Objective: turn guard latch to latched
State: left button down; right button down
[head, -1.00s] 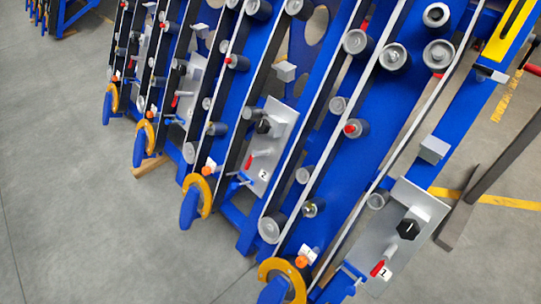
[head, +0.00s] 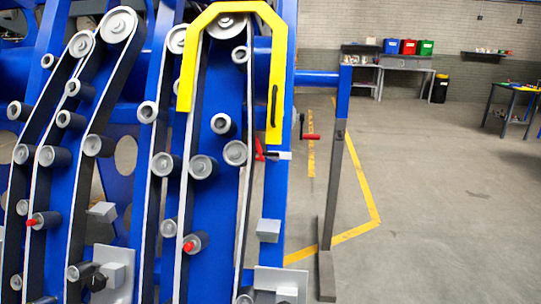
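A yellow guard (head: 236,14) arches over the top of the rightmost belt row on the blue chassis. Its right leg carries a black handle (head: 273,108). Just below that leg's lower end is a small grey piece (head: 284,155) with a red lever-like part (head: 259,149) to its left. These look like the guard latch, but they are small and I cannot tell the latch position. Neither of my grippers shows in the head view.
Belts run over several grey rollers (head: 202,166) on the chassis. A red-handled crank (head: 311,137) sticks out right of the guard. A dark support post (head: 331,210) stands on the floor. The floor to the right is open, with workbenches (head: 404,65) behind.

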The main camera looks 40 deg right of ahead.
aim_at(269, 154)
jog(key=z, duration=1.2)
